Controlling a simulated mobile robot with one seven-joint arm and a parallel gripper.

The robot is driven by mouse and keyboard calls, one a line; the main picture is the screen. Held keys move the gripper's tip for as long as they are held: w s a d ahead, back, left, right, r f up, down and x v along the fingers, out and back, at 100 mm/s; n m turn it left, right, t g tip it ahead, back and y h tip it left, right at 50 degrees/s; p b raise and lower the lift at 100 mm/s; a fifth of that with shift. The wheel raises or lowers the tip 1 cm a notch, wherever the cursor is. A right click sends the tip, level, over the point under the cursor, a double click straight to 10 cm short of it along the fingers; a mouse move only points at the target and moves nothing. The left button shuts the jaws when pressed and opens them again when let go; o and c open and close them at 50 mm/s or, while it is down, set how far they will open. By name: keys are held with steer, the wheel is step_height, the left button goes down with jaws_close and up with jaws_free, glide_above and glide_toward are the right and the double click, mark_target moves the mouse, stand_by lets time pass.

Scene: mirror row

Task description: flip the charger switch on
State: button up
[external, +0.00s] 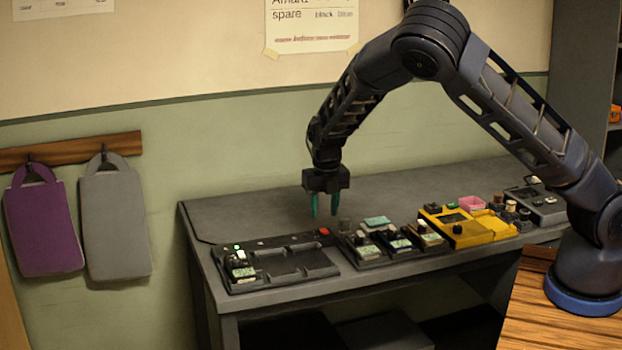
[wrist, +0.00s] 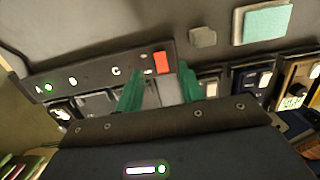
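The charger (external: 285,262) is a dark panel with bays at the left of the bench. Its red switch (external: 324,231) sits at the right end of its back strip. In the wrist view the red switch (wrist: 161,62) shows just beyond the fingertips; its position, on or off, is not clear. A small green light (wrist: 49,88) glows by the letter A. My gripper (external: 325,212) points down with two green fingers, apart and empty, above the bench by the switch. The fingers (wrist: 160,85) also show in the wrist view, spread, covering part of the charger.
A device with a display (external: 241,266) sits in the charger's left bay. Right of the charger stand a dark tray (external: 370,262) with several devices and a yellow case (external: 470,235). A small grey block (external: 345,225) is close to the switch. Bare bench lies behind the charger.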

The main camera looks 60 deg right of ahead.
step_height(320, 180, up, 7)
steer(key=shift+s+a, duration=0.25)
steer(key=shift+f, duration=0.1)
stand_by(0.3)
step_height(320, 180, up, 12)
steer(key=m+t+y, duration=0.1)
steer(key=m+t, duration=0.7)
glide_above(322, 231)
steer(key=w+d, duration=0.2)
steer(key=s+d+r+m+t+h, duration=0.1)
steer(key=s+d+r+m+h, duration=0.25)
steer(key=s+r+m, duration=0.65)
steer(key=s+r+m+g, duration=0.1)
steer(key=s+r+m, duration=0.15)
steer(key=s, duration=0.55)
steer(key=s+r+m+g, duration=0.1)
steer(key=s+r+m, duration=0.15)
steer(key=s, duration=0.45)
steer(key=s+a+f+m+g+y, duration=0.1)
steer(key=s+a+m, duration=0.1)
steer(key=s+a, duration=0.4)
steer(key=s+a+m+g+y, duration=0.2)
steer(key=s+a, duration=0.4)
steer(key=s, duration=0.9)
steer(key=shift+f, duration=0.35)
